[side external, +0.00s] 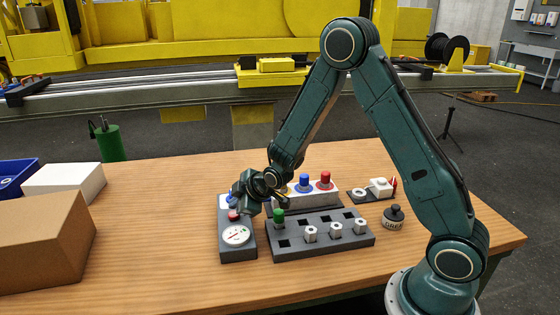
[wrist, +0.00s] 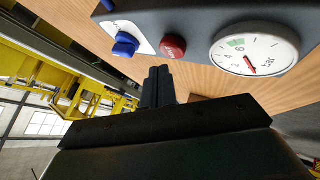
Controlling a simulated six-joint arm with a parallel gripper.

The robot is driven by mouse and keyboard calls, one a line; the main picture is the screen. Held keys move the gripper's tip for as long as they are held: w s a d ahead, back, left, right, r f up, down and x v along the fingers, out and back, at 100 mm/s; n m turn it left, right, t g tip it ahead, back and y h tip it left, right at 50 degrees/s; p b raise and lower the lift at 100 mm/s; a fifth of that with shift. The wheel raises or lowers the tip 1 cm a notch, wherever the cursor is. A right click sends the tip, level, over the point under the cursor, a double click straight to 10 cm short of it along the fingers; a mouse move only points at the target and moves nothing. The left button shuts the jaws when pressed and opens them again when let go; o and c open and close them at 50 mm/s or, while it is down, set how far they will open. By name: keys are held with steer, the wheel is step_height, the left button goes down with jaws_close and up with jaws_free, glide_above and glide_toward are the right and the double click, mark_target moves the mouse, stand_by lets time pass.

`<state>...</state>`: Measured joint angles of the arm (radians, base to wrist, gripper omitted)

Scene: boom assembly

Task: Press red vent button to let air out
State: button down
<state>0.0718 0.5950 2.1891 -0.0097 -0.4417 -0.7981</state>
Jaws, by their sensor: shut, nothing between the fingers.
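The red vent button (side external: 234,215) sits on the dark grey panel block (side external: 238,254), just behind a round white bar gauge (side external: 236,235). In the wrist view the red button (wrist: 173,46) lies between a blue knob (wrist: 125,44) on a white plate and the gauge (wrist: 255,48) with its red needle. My gripper (wrist: 158,72) is shut and empty, its fingertips just below the button in the picture. A gap shows between them there; I cannot judge its depth. In the side view my gripper (side external: 246,196) is over the block's back end, partly hiding the blue knob.
A grey rack (side external: 320,241) with a green-capped part and several white hex pieces stands right of the block. Behind it are blue and red capped parts (side external: 325,181). A grease pot (side external: 393,217) stands farther right. Cardboard (side external: 45,240) and white boxes are left; table between is clear.

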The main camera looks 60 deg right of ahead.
mark_target(238, 216)
steer(key=shift+r, duration=2.4)
steer(key=s+a+r+m+g, duration=0.2)
steer(key=s+r+m, duration=0.2)
steer(key=s+r, duration=0.95)
steer(key=s+r+m, duration=0.1)
steer(key=s+m, duration=0.1)
steer(key=s, duration=0.8)
steer(key=s+a+r+m+g, duration=0.1)
steer(key=s+r+m, duration=0.1)
steer(key=s, duration=0.7)
steer(key=shift+s+a+r+g, duration=0.2)
steer(key=shift+s+r+g, duration=0.1)
steer(key=shift+s, duration=0.05)
